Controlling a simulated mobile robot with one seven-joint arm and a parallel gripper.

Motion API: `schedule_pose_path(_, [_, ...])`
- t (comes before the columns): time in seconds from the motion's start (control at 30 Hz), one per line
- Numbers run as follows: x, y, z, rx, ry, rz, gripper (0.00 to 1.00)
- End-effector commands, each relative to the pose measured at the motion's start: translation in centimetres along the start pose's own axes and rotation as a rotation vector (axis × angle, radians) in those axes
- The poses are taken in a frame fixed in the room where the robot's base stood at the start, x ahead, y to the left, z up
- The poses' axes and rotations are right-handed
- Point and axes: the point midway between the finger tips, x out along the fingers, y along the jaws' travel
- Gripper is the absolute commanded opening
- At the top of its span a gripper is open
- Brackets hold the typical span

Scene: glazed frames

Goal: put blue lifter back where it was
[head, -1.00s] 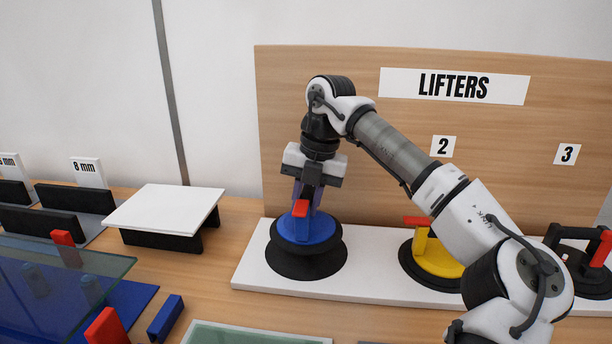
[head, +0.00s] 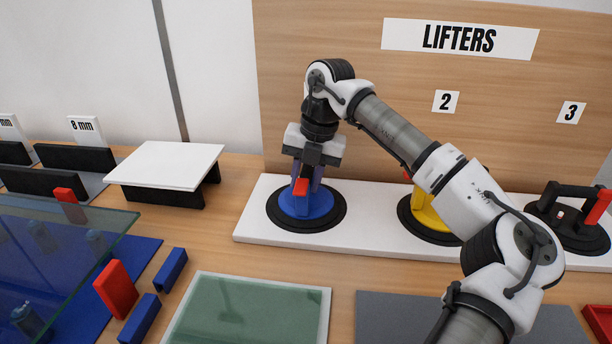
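The blue lifter (head: 310,205), a blue disc on a wider black round base with a red-ended handle, sits flat on the left end of the white rack board (head: 375,232). My gripper (head: 307,184) points straight down over it, its fingers on either side of the handle. It looks shut on the handle, though the finger contact is small in view. The yellow lifter (head: 424,219) stands on the board to the right, partly behind my arm. A black lifter with a red handle end (head: 571,224) stands at the far right of the board.
A "LIFTERS" sign (head: 459,38) is on the wooden back panel. A white plate on black supports (head: 165,164) stands to the left. In front lie a glass pane on a blue base (head: 55,245), blue blocks (head: 172,268), a red block (head: 116,288) and a greenish pane (head: 245,312).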

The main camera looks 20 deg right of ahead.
Motion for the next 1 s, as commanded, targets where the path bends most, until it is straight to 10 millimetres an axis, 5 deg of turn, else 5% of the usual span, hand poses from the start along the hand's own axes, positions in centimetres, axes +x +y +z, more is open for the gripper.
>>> schedule_pose_path(0.1, [-0.1,0.0,0.0,0.0,0.0,0.0,0.45])
schedule_pose_path(0.47, [-0.6,0.1,0.0,0.0,-0.001,-0.001,0.45])
schedule_pose_path(1.0, [-10.6,0.1,0.1,0.002,-0.003,-0.001,0.45])
